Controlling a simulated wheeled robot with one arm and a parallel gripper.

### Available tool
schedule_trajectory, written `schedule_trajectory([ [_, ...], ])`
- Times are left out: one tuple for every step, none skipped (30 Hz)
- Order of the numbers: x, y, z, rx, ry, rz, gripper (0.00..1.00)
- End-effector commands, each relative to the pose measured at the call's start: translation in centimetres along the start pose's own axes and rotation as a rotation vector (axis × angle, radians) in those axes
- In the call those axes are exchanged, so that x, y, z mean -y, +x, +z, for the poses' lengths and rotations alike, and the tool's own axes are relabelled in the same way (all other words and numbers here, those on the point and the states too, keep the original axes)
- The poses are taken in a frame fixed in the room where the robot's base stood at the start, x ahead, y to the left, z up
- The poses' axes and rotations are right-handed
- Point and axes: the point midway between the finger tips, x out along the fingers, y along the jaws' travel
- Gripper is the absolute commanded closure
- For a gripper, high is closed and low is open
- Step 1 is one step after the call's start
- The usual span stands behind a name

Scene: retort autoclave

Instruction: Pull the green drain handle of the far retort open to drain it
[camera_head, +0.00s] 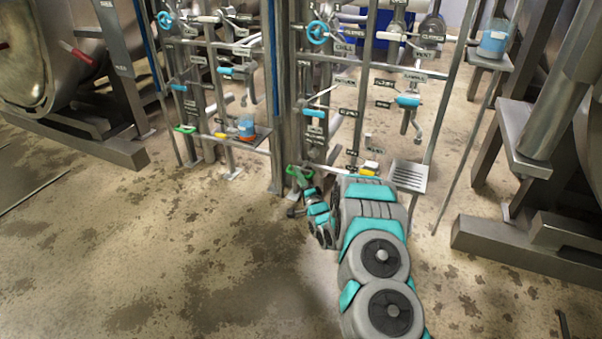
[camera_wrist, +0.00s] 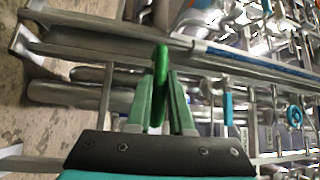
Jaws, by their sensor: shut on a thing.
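A green drain handle (camera_head: 299,172) sits low on the nearer, right-hand pipe stand (camera_head: 280,150) in the head view. My gripper (camera_head: 301,190) is at this handle, at the end of my arm, which reaches in from the lower right. In the wrist view the green handle (camera_wrist: 161,60) stands between the two green fingers of my gripper (camera_wrist: 161,92), which are shut on it. The handle's upper end sticks out past the fingertips. Another green handle (camera_head: 185,128) is low on the left-hand pipe stand, apart from my gripper.
Pipes with blue valve handles (camera_head: 317,33) rise behind my gripper. A blue beaker (camera_head: 246,127) stands on the left stand's shelf. Stained open floor (camera_head: 150,250) lies left and in front.

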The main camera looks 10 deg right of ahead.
Motion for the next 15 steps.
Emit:
schedule_trajectory([
  [-0.14, -0.09, 0.33, 0.006, 0.001, 0.003, 1.00],
  [-0.14, -0.08, 0.34, 0.006, 0.001, 0.003, 1.00],
  [-0.14, -0.08, 0.35, 0.007, 0.001, 0.003, 1.00],
  [-0.13, -0.07, 0.35, 0.007, 0.001, 0.003, 1.00],
  [-0.13, -0.06, 0.36, 0.007, 0.001, 0.002, 1.00],
  [-0.14, -0.07, 0.37, 0.007, 0.001, 0.003, 1.00],
  [-0.13, -0.06, 0.38, 0.008, 0.001, 0.002, 1.00],
  [-0.13, -0.06, 0.39, 0.008, 0.002, 0.002, 0.77],
  [-0.12, -0.06, 0.38, 0.008, 0.002, 0.002, 0.72],
  [-0.12, -0.05, 0.36, 0.007, 0.002, 0.002, 0.69],
  [-0.09, -0.04, 0.33, 0.007, 0.001, 0.002, 0.66],
  [-0.09, -0.04, 0.30, 0.006, 0.001, 0.002, 0.61],
  [-0.08, -0.03, 0.28, 0.006, 0.001, 0.001, 0.58],
  [-0.07, -0.02, 0.26, 0.006, 0.001, 0.001, 0.54],
  [-0.05, -0.02, 0.24, 0.005, 0.001, 0.001, 0.50],
])
